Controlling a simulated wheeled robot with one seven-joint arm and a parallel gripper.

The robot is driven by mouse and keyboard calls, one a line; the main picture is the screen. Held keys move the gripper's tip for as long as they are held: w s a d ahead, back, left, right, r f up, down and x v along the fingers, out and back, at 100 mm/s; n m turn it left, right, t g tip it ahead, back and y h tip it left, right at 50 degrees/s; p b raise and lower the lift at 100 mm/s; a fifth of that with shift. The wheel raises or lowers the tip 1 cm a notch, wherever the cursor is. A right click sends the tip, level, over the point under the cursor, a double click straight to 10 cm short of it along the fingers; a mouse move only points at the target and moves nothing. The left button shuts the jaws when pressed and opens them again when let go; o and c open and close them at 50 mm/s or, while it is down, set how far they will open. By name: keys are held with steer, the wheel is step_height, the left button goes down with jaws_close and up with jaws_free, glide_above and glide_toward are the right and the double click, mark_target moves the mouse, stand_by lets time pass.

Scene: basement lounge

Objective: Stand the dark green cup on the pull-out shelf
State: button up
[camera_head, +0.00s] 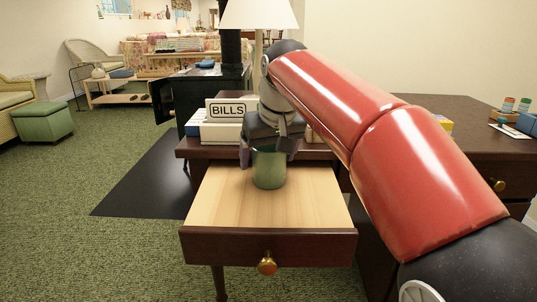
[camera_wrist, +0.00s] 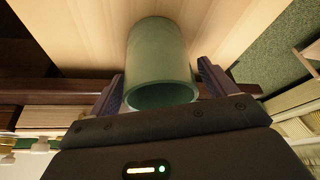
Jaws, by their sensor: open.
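The dark green cup (camera_head: 269,170) stands upright on the pull-out shelf (camera_head: 225,205), toward its back and right of its middle. The shelf is pale wood with a dark front and a brass knob, and it is pulled out. My gripper (camera_head: 268,155) is above the cup, with one finger on each side of its upper part. In the wrist view the cup (camera_wrist: 160,60) shows between the open fingers of my gripper (camera_wrist: 158,88), with a gap visible beside it. The cup's far side and inside are mostly hidden.
A white box marked BILLS (camera_head: 228,111) stands on the desk behind the shelf. A lamp (camera_head: 259,15) rises behind my gripper. The shelf's left and front parts are bare.

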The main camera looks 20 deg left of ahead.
steer(key=p+v, duration=0.3)
steer(key=v, duration=0.9)
steer(key=s+d+f+m+t, duration=0.1)
steer(key=s+d+f+m, duration=0.15)
steer(key=d, duration=0.55)
steer(key=s+d+f+m, duration=0.1)
steer(key=s+d+f, duration=0.2)
steer(key=d, duration=0.4)
steer(key=s+d+f+m+t+h, duration=0.1)
steer(key=s+d+f+m, duration=0.1)
steer(key=s+d+f, duration=0.6)
steer(key=s+d+f+m+h, duration=0.2)
steer(key=s+d+f, duration=0.3)
steer(key=f, duration=0.5)
steer(key=r+p, duration=0.4)
steer(key=p, duration=0.1)
steer(key=shift+s+a+r, duration=0.25)
steer(key=shift+a, duration=0.05)
steer(key=shift+c, duration=0.4)
